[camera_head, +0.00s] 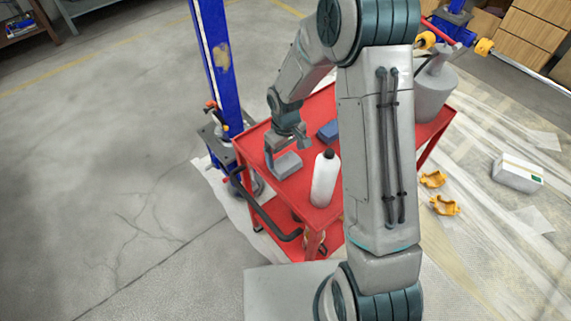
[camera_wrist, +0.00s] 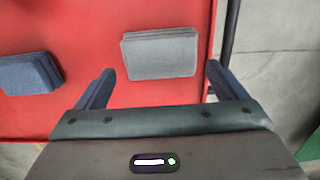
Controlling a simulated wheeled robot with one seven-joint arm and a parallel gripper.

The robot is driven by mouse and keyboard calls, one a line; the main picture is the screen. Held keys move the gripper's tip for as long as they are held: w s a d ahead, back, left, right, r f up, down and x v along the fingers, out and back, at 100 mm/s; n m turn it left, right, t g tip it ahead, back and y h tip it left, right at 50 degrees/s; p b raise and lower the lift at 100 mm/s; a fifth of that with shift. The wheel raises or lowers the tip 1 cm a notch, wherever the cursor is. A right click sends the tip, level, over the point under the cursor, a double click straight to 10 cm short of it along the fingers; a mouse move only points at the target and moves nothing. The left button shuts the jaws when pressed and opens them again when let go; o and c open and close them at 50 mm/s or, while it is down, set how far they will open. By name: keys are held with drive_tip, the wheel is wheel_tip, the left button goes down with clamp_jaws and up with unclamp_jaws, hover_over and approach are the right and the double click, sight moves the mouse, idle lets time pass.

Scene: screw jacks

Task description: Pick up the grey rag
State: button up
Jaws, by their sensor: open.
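The grey rag (camera_head: 287,165) is a folded, flat block lying on the red cart top (camera_head: 318,110), near its left edge. In the wrist view the grey rag (camera_wrist: 160,53) lies ahead of the opening between my fingers, a little above the middle of the picture. My gripper (camera_head: 287,149) is above the rag in the head view. In the wrist view my gripper (camera_wrist: 158,82) is open, with one finger on each side and nothing between them. I cannot tell the exact height of the fingertips above the rag.
A blue folded cloth (camera_wrist: 30,74) lies left of the grey rag; it also shows in the head view (camera_head: 328,131). A white bottle (camera_head: 324,180) with a black cap stands near the rag. A blue post (camera_head: 219,70) rises beside the cart. A grey canister (camera_head: 434,90) stands at the cart's far right.

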sight(286, 162)
drive_tip(key=shift+s+f+p, duration=0.15)
drive_tip(key=shift+f+p, duration=0.4)
drive_tip(key=shift+f, duration=1.85)
drive_tip(key=c, duration=0.6)
wheel_tip(286, 162, up, 10)
drive_tip(key=shift+b, duration=0.7)
